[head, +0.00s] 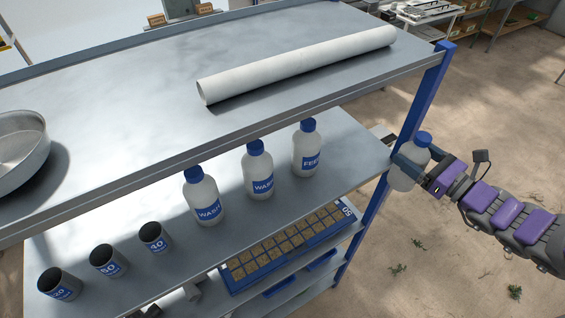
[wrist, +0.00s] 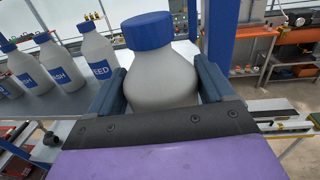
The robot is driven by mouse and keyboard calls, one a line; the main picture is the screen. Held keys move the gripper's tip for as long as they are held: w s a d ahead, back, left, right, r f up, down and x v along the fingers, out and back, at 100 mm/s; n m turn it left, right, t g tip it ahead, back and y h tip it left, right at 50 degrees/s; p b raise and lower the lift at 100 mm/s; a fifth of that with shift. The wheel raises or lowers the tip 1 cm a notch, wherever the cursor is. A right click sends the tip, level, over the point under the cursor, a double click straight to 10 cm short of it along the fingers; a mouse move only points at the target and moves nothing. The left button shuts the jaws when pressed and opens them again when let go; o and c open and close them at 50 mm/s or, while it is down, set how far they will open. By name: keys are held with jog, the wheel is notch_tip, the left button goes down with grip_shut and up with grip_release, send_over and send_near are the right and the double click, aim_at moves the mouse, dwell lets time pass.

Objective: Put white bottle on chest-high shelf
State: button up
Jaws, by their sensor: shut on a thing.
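My gripper (head: 408,166) is shut on a white bottle (head: 404,180) with a blue cap, held upright just right of the rack's blue front post. In the wrist view the held bottle (wrist: 158,80) fills the space between the two fingers. The rack has a top shelf (head: 130,105) and a second shelf (head: 345,150) below it. On the second shelf stand a FEED bottle (head: 306,152) and two WASH bottles, one (head: 260,175) in the middle and one (head: 205,203) to the left. The bottles also show at the left of the wrist view (wrist: 98,72).
A white roll (head: 300,65) and a metal bowl (head: 22,150) lie on the top shelf. Several dark labelled cups (head: 153,237) stand left on the second shelf. A seed tray (head: 285,245) sits lower. The blue post (head: 425,95) is close to my gripper. The second shelf's right end is clear.

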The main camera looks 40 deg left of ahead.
jog(key=shift+s+a+r+n+g+p, duration=0.2)
jog(key=shift+a+r+g+p, duration=0.15)
jog(key=shift+r, duration=0.25)
jog(key=shift+s+a+r+n+g+p, duration=0.15)
jog(key=shift+a+r+n+g+p, duration=0.1)
jog(key=shift+a+r, duration=0.25)
jog(key=f+p+x, duration=0.3)
jog(key=x, duration=1.5)
jog(key=o, duration=1.1)
jog(key=shift+d, duration=0.1)
jog(key=shift+o, duration=1.3)
jog(key=shift+d, duration=0.1)
